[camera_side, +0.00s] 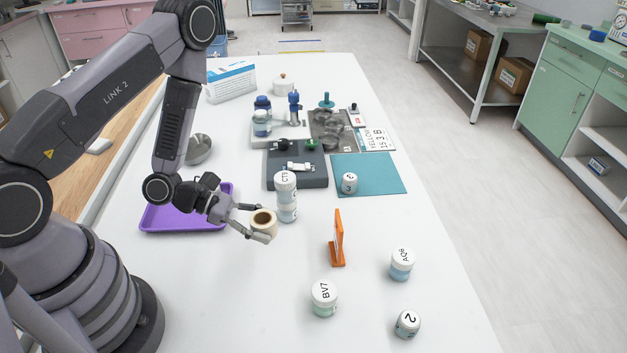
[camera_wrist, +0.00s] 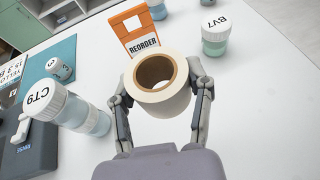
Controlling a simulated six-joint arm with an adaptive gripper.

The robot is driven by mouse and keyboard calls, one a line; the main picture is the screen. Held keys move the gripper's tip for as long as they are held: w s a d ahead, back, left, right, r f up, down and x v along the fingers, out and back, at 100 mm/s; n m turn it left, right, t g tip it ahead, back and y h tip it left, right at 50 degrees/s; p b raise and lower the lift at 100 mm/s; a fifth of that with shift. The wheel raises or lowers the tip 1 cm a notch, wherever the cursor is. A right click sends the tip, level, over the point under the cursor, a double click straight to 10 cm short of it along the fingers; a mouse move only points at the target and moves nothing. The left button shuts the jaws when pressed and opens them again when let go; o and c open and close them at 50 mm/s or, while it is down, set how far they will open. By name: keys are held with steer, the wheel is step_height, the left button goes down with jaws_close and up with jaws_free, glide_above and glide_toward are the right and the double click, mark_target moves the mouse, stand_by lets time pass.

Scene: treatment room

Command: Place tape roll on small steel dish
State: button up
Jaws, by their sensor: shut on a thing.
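The tape roll, cream with a brown core, is held between the two fingers of my gripper (camera_side: 258,222), near the middle of the white table in the side view. The tape roll also shows large in the wrist view (camera_wrist: 163,106), its hole facing the camera, with a finger of my gripper (camera_wrist: 160,92) on each side. I cannot tell how high above the table it is. A small grey metal dish (camera_side: 199,149), which looks like steel, is at the table's left side, beyond the purple tray and partly behind my arm. It is not in the wrist view.
A purple tray (camera_side: 177,221) lies beneath my forearm. A white-lidded jar marked CT9 (camera_side: 286,205) stands close behind the roll. An orange REORDER sign (camera_side: 337,240) stands to the right. Several jars stand at front right. Free table surface lies in front of my gripper.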

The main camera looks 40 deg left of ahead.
steer(key=w+a+r+n+t+y, duration=0.2)
steer(key=a+n+y, duration=0.1)
steer(key=a, duration=0.5)
steer(key=w+a+r+n+t+y, duration=0.1)
steer(key=w+a+n+t+y, duration=0.15)
steer(key=a, duration=0.55)
steer(key=s+a+r+n+t+y, duration=0.1)
steer(key=a+r+n+y, duration=0.1)
steer(key=a, duration=0.4)
steer(key=s+a+r+n+y, duration=0.1)
steer(key=s+a+n+y, duration=0.15)
steer(key=a, duration=0.35)
steer(key=a+r+n+t+y, duration=0.1)
steer(key=a+r+n+y, duration=0.15)
steer(key=a, duration=0.35)
glide_above(198, 150)
steer(key=s+d, duration=0.3)
steer(key=d, duration=0.1)
steer(key=shift+n, duration=0.25)
steer(key=f, duration=1)
steer(key=shift+s+f, duration=0.15)
steer(key=shift+s, duration=0.05)
steer(key=f, duration=0.3)
steer(key=shift+w+a, duration=0.2)
steer(key=shift+w, duration=0.05)
steer(key=shift+f, duration=0.3)
steer(key=shift+f, duration=0.15)
steer(key=shift+f, duration=0.45)
